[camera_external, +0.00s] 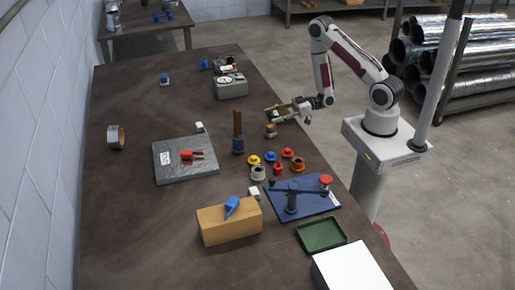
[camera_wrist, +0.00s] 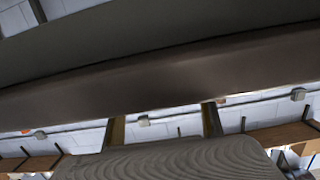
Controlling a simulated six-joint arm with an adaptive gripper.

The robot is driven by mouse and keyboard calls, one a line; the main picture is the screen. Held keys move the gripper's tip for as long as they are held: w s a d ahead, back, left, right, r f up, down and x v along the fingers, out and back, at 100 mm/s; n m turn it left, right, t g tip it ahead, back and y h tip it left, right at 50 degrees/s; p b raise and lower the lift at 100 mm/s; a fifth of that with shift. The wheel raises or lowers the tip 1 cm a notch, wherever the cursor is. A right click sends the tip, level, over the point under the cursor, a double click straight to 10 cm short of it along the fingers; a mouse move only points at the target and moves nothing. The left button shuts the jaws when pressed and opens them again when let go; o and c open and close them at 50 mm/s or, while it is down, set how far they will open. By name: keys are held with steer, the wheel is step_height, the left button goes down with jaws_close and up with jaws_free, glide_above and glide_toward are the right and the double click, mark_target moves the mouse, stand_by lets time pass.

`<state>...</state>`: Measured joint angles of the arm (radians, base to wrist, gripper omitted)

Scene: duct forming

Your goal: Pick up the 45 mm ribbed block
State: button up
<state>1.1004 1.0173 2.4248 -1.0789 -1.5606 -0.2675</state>
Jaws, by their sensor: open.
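My gripper (camera_external: 275,113) is over the right edge of the long brown table and points left. It looks open, and I see nothing held in it. A small tan-and-grey piece (camera_external: 271,131) stands on the table just below it, with a gap between. Small pale blocks (camera_external: 199,127) lie farther left and nearer the front (camera_external: 254,192). I cannot tell in the outside view which piece is the 45 mm ribbed block. In the wrist view a grey-brown ribbed surface (camera_wrist: 175,162) fills the bottom centre, close to the camera; I cannot tell if it is the block or a finger pad.
An upright brown-handled tool (camera_external: 238,132) stands left of my gripper. Several coloured flanged pieces (camera_external: 271,157), a blue plate with a lever fixture (camera_external: 316,208) and a wooden block (camera_external: 230,225) lie nearer the front. A grey gauge box (camera_external: 230,87) stands behind. The table's left side is mostly clear.

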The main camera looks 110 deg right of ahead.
mark_target(274, 113)
stand_by(0.4)
steer(key=c, duration=1.5)
steer(key=shift+o, duration=0.2)
steer(key=shift+r, duration=0.25)
steer(key=shift+r, duration=4.75)
